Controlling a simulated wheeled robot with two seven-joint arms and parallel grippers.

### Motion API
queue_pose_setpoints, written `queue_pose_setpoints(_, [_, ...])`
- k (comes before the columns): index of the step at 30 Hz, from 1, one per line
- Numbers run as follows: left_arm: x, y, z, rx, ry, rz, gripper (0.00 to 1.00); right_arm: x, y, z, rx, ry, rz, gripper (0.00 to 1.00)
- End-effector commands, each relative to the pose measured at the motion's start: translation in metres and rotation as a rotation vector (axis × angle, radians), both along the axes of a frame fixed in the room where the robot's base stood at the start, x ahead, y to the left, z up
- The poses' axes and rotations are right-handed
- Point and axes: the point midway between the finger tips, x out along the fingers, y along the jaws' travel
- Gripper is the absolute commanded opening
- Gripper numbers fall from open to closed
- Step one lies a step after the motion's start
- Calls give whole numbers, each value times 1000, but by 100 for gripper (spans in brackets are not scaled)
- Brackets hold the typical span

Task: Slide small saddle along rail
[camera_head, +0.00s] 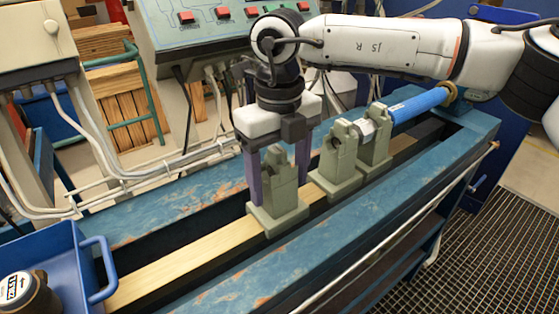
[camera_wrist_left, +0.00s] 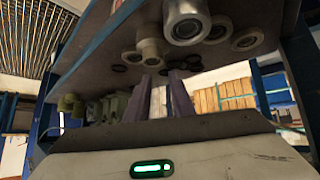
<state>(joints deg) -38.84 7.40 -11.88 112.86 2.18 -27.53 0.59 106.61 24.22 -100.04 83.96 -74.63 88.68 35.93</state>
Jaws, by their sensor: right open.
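A grey-green saddle (camera_head: 278,212) stands upright on the pale wooden rail (camera_head: 185,262), left of two similar saddles (camera_head: 336,172) (camera_head: 375,143) set close together. My right gripper (camera_head: 279,184) points down over the nearest saddle, its two purple fingers apart, one on each side. I cannot tell whether the fingers touch it. My left gripper is not in the head view. In the left wrist view, the left gripper's (camera_wrist_left: 160,78) two purple fingers are apart, with no object visible held between them. Green saddle-like pieces (camera_wrist_left: 112,107) show at the left there.
A blue pipe (camera_head: 418,104) with a metal end lies across the two farther saddles. The blue bench frame (camera_head: 330,245) borders the rail. A blue tray (camera_head: 72,262) with a meter (camera_head: 25,292) is at front left. A control panel (camera_head: 215,25) stands behind.

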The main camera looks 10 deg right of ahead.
Motion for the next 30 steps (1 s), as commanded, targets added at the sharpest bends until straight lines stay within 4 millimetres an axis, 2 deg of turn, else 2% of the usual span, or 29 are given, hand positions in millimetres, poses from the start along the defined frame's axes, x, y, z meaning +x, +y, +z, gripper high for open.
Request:
queue_pose_setpoints(11, [-7, 1, -7, 3, 19, 0, 22, 0, 0, -4, 0, -1, -1, 64])
queue_pose_setpoints(22, [-8, 1, -8, 3, 20, 1, 22, 0, 0, -4, 0, -1, 0, 2])
queue_pose_setpoints(30, [-6, 1, -5, 2, 14, 1, 22, 2, -5, -4, 0, -1, 2, 1])
